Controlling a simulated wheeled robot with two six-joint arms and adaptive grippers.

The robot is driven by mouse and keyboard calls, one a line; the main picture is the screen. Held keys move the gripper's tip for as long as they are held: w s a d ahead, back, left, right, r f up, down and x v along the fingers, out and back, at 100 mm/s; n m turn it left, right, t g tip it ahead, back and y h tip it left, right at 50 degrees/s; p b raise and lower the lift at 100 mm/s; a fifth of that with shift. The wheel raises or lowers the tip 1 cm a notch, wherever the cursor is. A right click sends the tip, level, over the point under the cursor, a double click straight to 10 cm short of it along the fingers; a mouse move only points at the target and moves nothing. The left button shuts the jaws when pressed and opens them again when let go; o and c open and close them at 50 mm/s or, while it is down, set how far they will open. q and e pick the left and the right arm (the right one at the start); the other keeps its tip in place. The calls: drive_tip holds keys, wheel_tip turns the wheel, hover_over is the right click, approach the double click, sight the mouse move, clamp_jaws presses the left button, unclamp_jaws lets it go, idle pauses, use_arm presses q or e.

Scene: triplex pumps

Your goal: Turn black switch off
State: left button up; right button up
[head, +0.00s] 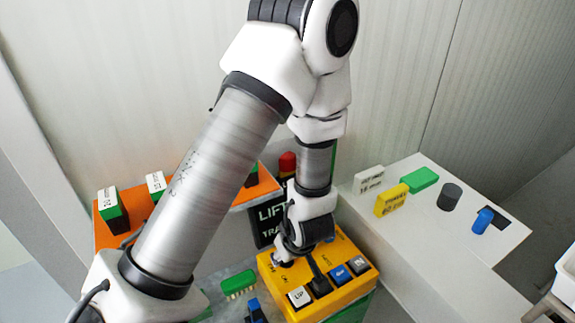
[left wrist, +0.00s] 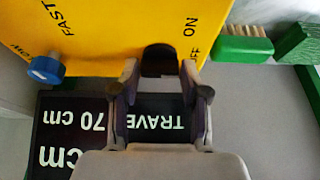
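The black switch (left wrist: 159,58) shows in the left wrist view at the edge of the yellow control box (left wrist: 110,30). ON and OFF labels are printed to its right. My left gripper (left wrist: 160,82) is open, with one finger on each side of the switch; I cannot tell whether they touch it. In the head view my left gripper (head: 284,258) is over the left part of the yellow box (head: 347,246), and it hides the switch there. My right gripper is not in view.
The box carries a blue knob (left wrist: 46,69), a black lever (head: 319,283) and labelled buttons such as UP (head: 299,296). A dark display (left wrist: 75,125) adjoins it. A green brush (head: 238,284) lies left of the box. A white table (head: 490,250) with several blocks stands right.

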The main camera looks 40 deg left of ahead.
use_arm(q)
drive_tip(key=v, duration=0.7)
drive_tip(key=shift+r, duration=0.2)
drive_tip(key=shift+s+d, duration=0.1)
idle(0.5)
